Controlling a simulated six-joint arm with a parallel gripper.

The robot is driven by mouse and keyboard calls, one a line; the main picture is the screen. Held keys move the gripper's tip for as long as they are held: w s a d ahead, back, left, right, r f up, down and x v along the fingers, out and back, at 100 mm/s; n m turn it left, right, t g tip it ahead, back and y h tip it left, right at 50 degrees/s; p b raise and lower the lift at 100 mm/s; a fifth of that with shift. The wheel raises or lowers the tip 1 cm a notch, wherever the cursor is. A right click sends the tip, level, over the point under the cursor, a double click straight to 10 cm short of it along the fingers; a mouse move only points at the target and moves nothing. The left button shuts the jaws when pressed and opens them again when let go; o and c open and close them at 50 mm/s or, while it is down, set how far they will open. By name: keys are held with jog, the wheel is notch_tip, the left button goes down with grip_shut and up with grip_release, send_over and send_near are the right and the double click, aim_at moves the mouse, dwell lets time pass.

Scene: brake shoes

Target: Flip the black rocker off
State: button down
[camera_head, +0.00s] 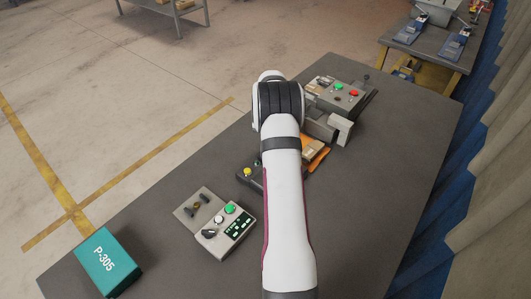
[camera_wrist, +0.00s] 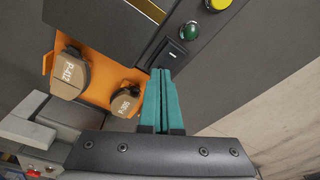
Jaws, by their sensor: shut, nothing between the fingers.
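The black rocker (camera_wrist: 174,54) sits in a dark panel (camera_wrist: 215,55) in the wrist view, in line with a green button (camera_wrist: 190,30) and a yellow button (camera_wrist: 218,4). My gripper (camera_wrist: 160,73) has teal fingers, closed together and empty. Their tips appear just below and left of the rocker in the picture; I cannot tell whether they touch it. Which way the rocker is tipped is too small to tell. In the head view my arm hides the gripper and the rocker; the yellow button (camera_head: 248,171) shows left of the arm.
Tan pieces marked P-412 (camera_wrist: 68,75) and P-305 (camera_wrist: 125,102) sit by an orange plate (camera_wrist: 100,85) near the fingers. A teal P-305 box (camera_head: 105,265), a grey control box (camera_head: 225,235) and a fixture with red and green buttons (camera_head: 340,95) stand on the dark table (camera_head: 390,190). The table's right side is clear.

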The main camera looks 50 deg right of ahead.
jog(key=shift+f, duration=0.1)
jog(key=shift+r, duration=3.55)
